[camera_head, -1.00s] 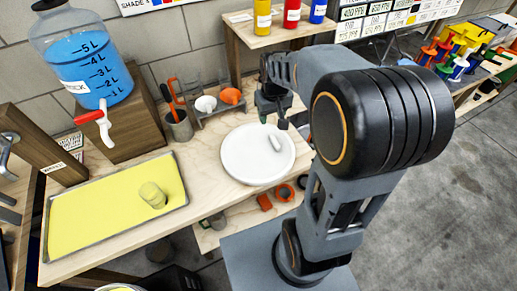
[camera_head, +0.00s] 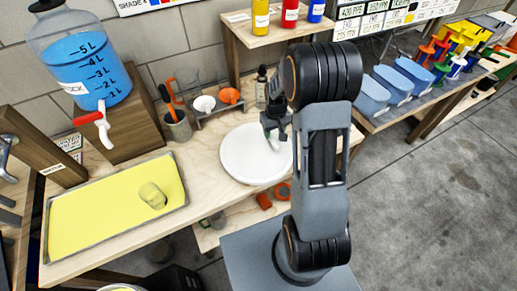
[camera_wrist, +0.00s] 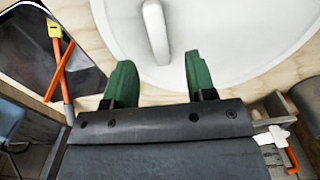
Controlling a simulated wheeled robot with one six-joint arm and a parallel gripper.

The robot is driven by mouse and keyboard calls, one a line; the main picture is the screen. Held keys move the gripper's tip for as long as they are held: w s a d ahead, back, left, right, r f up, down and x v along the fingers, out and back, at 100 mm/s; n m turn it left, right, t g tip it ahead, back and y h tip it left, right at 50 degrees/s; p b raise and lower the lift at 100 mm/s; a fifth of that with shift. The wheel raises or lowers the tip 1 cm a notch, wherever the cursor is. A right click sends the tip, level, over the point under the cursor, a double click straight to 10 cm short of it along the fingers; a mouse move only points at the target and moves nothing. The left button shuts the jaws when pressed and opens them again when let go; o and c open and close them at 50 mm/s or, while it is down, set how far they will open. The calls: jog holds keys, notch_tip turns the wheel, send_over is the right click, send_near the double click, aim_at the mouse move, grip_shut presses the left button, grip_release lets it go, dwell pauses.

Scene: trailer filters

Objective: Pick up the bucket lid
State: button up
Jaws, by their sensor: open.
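The bucket lid (camera_head: 246,160) is a round white disc lying flat on the wooden table, with a raised white bar handle (camera_wrist: 155,32) on its top. My gripper (camera_head: 273,133) is at the lid's upper right part in the head view. In the wrist view my gripper (camera_wrist: 158,82) shows two green fingers, open, with nothing between them. The handle lies beyond the fingertips, roughly in line with the gap. The lid fills the upper part of that view. In the head view the gripper partly hides the handle, and whether it touches the lid is unclear.
A tray of yellow liquid (camera_head: 90,220) lies left on the table. A blue-filled jug (camera_head: 85,65) stands behind it on a wooden block. A small rack (camera_head: 217,109) with scoops is behind the lid. A wooden shelf (camera_head: 236,46) with coloured bottles stands at the back.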

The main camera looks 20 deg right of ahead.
aim_at(274, 140)
jog(key=shift+f+p, duration=0.55)
jog(key=shift+f, duration=2.1)
grip_shut()
